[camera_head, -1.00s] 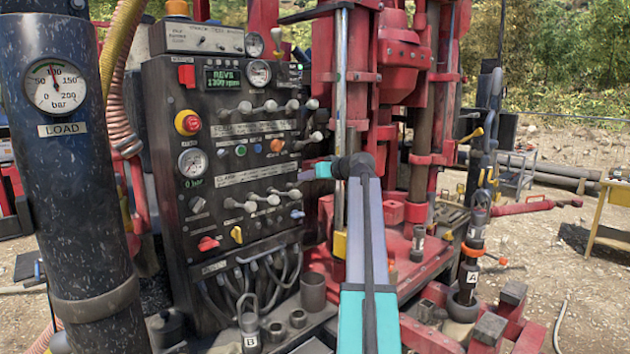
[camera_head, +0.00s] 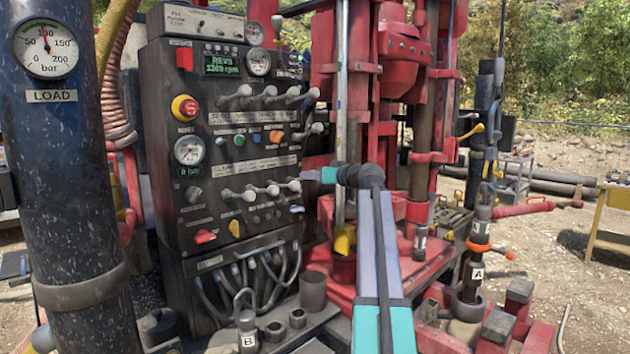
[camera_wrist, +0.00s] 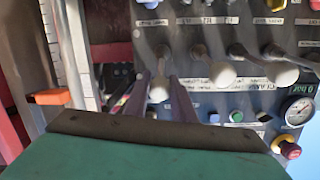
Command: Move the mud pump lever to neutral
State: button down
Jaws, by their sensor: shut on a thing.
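The control panel (camera_head: 215,222) stands left of centre in the head view, with rows of pale-knobbed levers. My gripper (camera_head: 309,176) reaches the right end of the lower lever row, from the right. A lever there (camera_head: 294,185) is close to the fingertips. In the wrist view my two purple fingers (camera_wrist: 160,92) stand on either side of a pale knob (camera_wrist: 158,91), and my gripper is shut on it. Other lever knobs (camera_wrist: 222,74) lie to its right. The name label of the held lever cannot be read, so I cannot tell its name or marked position.
A red emergency button (camera_head: 185,108) and a pressure gauge (camera_head: 189,150) are on the panel. A dark load column (camera_head: 70,190) stands at left. Red drill machinery (camera_head: 400,75) rises close behind my arm. An orange part (camera_wrist: 50,97) shows at left in the wrist view.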

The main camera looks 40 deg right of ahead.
jog(key=shift+s+f+b, duration=0.2)
jog(key=shift+f+b, duration=0.25)
jog(key=shift+f, duration=0.1)
jog(key=shift+s+f+b, duration=0.15)
jog(key=shift+f+b, duration=0.3)
jog(key=shift+f, duration=0.1)
jog(key=c, duration=1.5)
grip_release()
jog(key=shift+w+d, duration=0.1)
jog(key=shift+r, duration=0.1)
jog(key=s, duration=0.4)
jog(key=s+r+b, duration=0.1)
jog(key=s, duration=0.4)
jog(key=s+r, duration=0.1)
jog(key=s, duration=0.3)
jog(key=shift+s+d+r, duration=0.1)
jog(key=shift+s+r, duration=0.05)
jog(key=shift+s, duration=0.2)
